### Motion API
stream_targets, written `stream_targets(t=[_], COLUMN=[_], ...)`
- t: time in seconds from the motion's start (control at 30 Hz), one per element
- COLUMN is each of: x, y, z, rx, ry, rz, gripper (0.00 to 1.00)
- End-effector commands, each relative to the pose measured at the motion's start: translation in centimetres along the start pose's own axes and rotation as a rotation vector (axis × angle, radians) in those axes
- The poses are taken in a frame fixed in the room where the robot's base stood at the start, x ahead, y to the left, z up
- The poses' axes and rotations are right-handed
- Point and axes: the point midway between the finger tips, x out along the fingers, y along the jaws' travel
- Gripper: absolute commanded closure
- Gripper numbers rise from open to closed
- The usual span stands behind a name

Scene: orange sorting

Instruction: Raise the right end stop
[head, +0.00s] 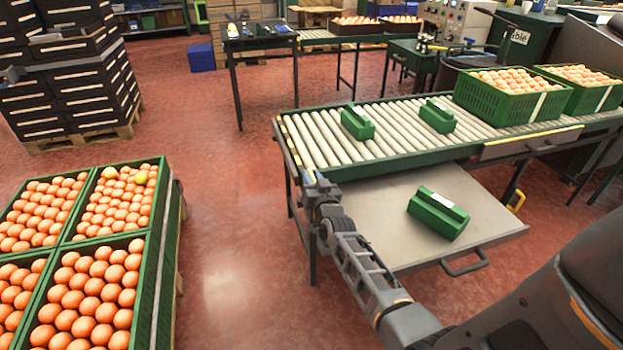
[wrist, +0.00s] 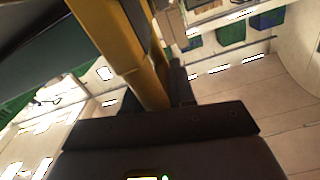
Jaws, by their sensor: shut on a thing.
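My gripper (head: 311,180) is at the near left corner of the roller conveyor (head: 330,150), at the end of its dark bar. In the wrist view, my gripper (wrist: 165,95) is shut on a yellow bar (wrist: 122,50) that runs up and left. The bar looks like part of an end stop. In the head view, a dark end piece with a yellow strip (head: 290,150) closes the conveyor's left end, and my gripper hides its near corner. I cannot tell how high the stop stands.
Two green blocks (head: 357,122) (head: 437,116) lie on the rollers. Another green block (head: 438,212) lies on the grey shelf (head: 390,205) below. Green crates of oranges (head: 515,106) stand on the conveyor's right. More crates (head: 158,200) stand at the lower left. Red floor between is clear.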

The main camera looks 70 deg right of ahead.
Motion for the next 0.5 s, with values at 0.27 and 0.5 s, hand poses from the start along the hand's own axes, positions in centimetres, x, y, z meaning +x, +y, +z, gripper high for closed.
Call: stream_targets(t=[0.27,0.5], x=[-0.01,-0.01], y=[-0.41,-0.53], z=[0.03,0.03], rx=[0.0,0.001], ry=[-0.001,-0.001], rz=[-0.007,-0.009], gripper=[1.0,1.0])
